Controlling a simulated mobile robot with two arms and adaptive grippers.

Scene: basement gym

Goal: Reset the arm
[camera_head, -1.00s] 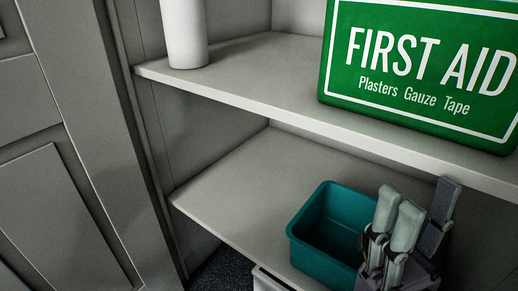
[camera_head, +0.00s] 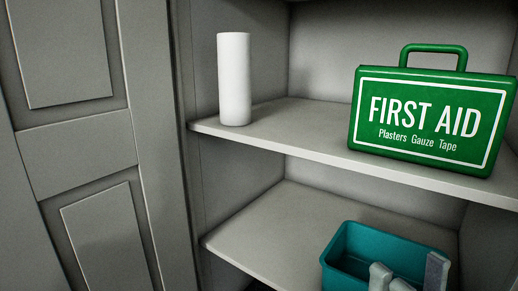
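My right gripper (camera_head: 414,279) shows at the bottom right edge, with only its finger ends in view. The grey fingertip on the right stands apart from the pale finger parts on the left, and I see nothing held between them. The gripper is in front of a teal bin (camera_head: 341,255) on the lower shelf and covers part of it. I cannot tell whether it touches the bin. My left gripper is not in view.
A green first aid case (camera_head: 430,120) with a handle stands on the upper shelf (camera_head: 300,135). A white cylinder (camera_head: 234,80) stands to its left. The lower shelf (camera_head: 265,235) is bare left of the bin. A grey panelled door (camera_head: 80,140) is at the left.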

